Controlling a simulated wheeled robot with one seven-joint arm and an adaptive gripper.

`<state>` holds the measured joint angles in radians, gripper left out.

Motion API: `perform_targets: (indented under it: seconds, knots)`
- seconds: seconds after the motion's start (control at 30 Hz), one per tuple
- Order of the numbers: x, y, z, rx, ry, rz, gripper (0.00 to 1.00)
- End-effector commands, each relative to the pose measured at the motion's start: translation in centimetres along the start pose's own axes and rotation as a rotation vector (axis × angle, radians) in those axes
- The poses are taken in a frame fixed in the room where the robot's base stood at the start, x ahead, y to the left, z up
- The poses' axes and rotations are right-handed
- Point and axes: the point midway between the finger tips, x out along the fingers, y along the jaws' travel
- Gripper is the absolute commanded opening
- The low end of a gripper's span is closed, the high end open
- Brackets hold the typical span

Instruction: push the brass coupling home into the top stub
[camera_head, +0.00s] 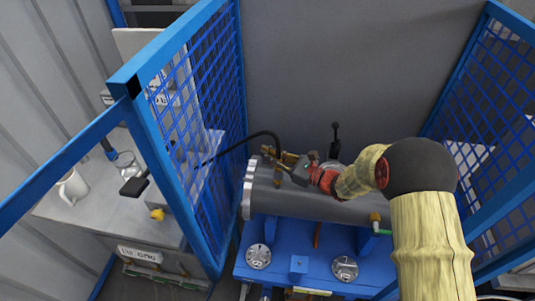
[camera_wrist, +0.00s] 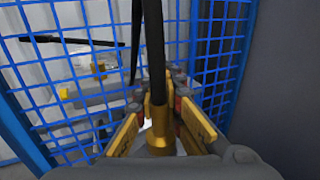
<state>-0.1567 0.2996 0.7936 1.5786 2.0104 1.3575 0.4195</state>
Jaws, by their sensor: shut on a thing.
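The brass coupling (camera_wrist: 160,134) is between the fingers of my gripper (camera_wrist: 162,112) in the wrist view, with a black hose (camera_wrist: 154,45) rising from it. In the head view my gripper (camera_head: 285,158) is at the top left part of the grey flanged shell (camera_head: 320,202), shut on the coupling. The black hose (camera_head: 262,134) arches from there to the left. The top stub is hidden behind the gripper and coupling, so I cannot tell how the coupling sits against it.
Blue mesh fence panels stand at left (camera_head: 185,110) and right (camera_head: 490,110). The shell rests on a blue stand (camera_head: 300,262). A black-handled lever (camera_head: 335,133) stands behind the shell.

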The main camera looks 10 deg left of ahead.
Motion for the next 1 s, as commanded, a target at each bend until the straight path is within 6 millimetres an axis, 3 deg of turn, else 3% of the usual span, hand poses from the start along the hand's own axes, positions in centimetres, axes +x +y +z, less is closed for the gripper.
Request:
perform_targets:
  seconds: [0.87, 0.9, 1.0]
  knots:
    - [0.0, 0.0, -2.0, 0.000, 0.000, 0.000, 0.00]
    - [0.0, 0.0, -1.9, -0.001, -0.001, 0.000, 0.10]
    - [0.0, 0.0, -1.9, -0.001, 0.000, 0.000, 0.16]
